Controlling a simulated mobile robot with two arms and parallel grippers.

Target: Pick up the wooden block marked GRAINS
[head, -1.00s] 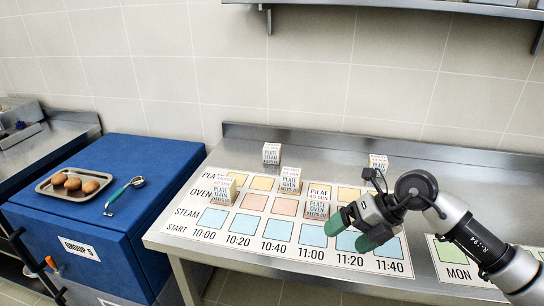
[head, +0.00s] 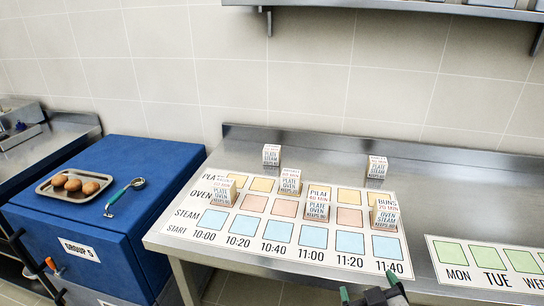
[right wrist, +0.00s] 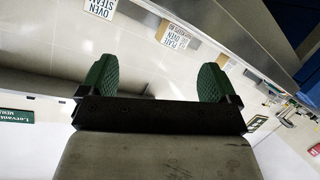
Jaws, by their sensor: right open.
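Several white-faced blocks with printed text stand on the counter; I cannot read GRAINS on any. On the time chart are a block reading PILAF (head: 316,208), one at its right end reading BUNS (head: 386,219), one at its left (head: 226,193) and one behind (head: 290,182). Two more stand at the back, one on the left (head: 271,155) and one on the right (head: 377,167). My right gripper (head: 372,295) is at the bottom edge of the head view, in front of the counter and apart from the blocks. Its green fingers are spread and empty in the right wrist view (right wrist: 157,80). My left gripper is out of view.
The time chart (head: 208,236) lies on the steel counter (head: 330,152), with a green day chart (head: 448,272) to its right. A shelf (head: 420,9) hangs above.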

